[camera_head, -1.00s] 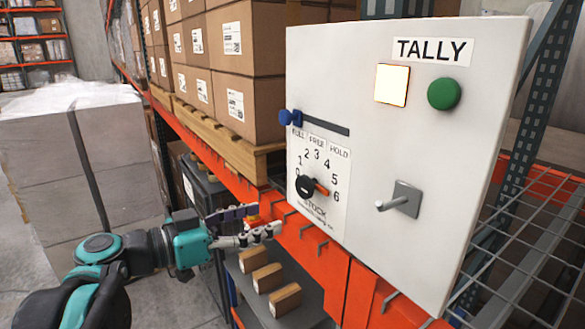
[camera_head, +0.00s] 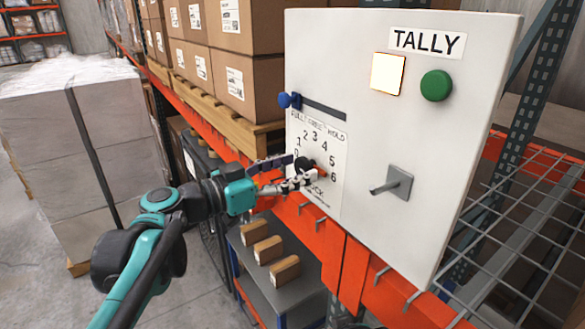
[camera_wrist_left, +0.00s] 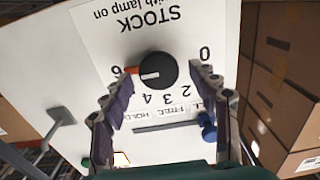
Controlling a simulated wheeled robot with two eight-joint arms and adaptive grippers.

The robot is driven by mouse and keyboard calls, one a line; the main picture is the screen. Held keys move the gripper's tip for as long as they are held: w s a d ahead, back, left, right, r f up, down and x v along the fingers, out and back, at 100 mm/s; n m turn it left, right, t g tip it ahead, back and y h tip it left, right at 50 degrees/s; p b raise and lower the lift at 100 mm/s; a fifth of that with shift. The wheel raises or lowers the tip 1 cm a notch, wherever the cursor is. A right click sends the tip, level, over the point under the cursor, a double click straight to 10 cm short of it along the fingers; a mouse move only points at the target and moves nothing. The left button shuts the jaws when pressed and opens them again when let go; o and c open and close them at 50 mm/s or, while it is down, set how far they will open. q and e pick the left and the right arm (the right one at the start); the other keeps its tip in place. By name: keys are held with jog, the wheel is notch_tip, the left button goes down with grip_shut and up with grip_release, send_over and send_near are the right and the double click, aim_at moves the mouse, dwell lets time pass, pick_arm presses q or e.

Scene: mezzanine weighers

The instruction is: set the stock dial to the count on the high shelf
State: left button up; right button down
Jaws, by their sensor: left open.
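The stock dial is a black knob (camera_head: 305,163) on a white scale plate numbered 0 to 6, fixed to the white TALLY board (camera_head: 330,60). An orange-red tab beside the knob is near the 6. In the left wrist view the scale is upside down and the knob (camera_wrist_left: 157,70) shows a white line towards the 6 side. My left gripper (camera_head: 292,172) is open at the dial, one finger on each side of the knob. In the wrist view gaps show between fingers and knob. My right gripper is out of view. I cannot identify the high shelf's count.
A blue slider knob (camera_head: 284,100) is at the slot's left end, by FULL. A lit lamp (camera_head: 387,74), a green button (camera_head: 436,86) and a grey peg (camera_head: 390,185) are on the board. Three small cartons (camera_head: 268,250) sit on a low shelf. Large boxes (camera_head: 247,60) stand behind.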

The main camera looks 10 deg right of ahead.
pick_arm(q)
jog(key=c, duration=1.1)
jog(key=shift+c, duration=0.2)
jog(key=shift+n, duration=0.4)
jog(key=n+b, duration=0.1)
jog(key=n, duration=0.4)
jog(key=shift+w+n, duration=0.1)
jog(key=shift+n, duration=0.2)
jog(key=n, duration=0.5)
jog(key=shift+a+b, duration=0.1)
jog(key=shift+b, duration=0.2)
jog(key=shift+n, duration=0.3)
jog(key=o, duration=1.1)
jog(key=shift+w, duration=0.1)
jog(key=shift+o, duration=0.2)
jog(key=shift+f, duration=0.1)
